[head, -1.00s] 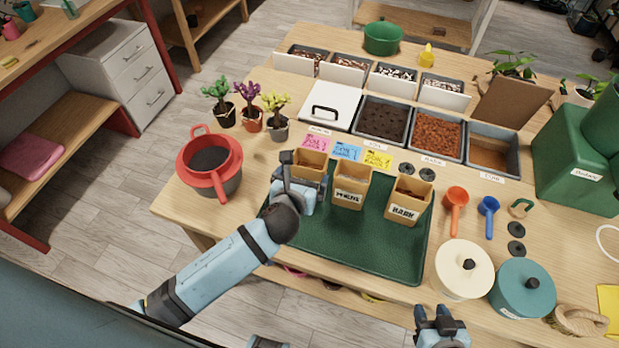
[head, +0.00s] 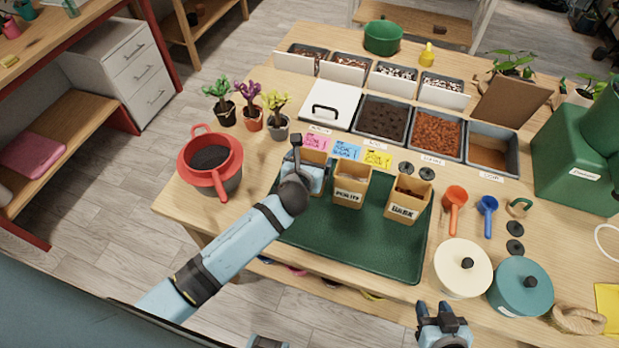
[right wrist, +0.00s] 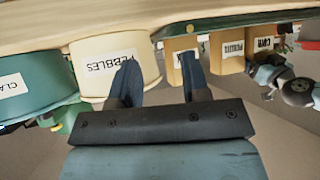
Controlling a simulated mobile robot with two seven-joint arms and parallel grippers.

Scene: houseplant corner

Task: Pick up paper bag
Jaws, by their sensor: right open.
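Three tan paper bags stand on the green mat (head: 375,256): a left bag (head: 314,157), a middle bag (head: 350,186) whose label seems to read PERLITE, and a right bag (head: 407,203) labelled BARK. My left gripper (head: 297,147) is at the left bag, with a dark finger over its near-left rim. The gripper and wrist hide much of this bag's front, and I cannot tell whether the jaws are closed on it. My right gripper (head: 442,311) is open and empty by the table's front edge. In the right wrist view its fingers (right wrist: 160,85) are apart.
A cream canister (head: 462,270), a teal canister (head: 521,290) and orange and blue scoops (head: 454,206) stand right of the mat. Soil trays (head: 382,121) and coloured cards (head: 346,151) lie behind the bags.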

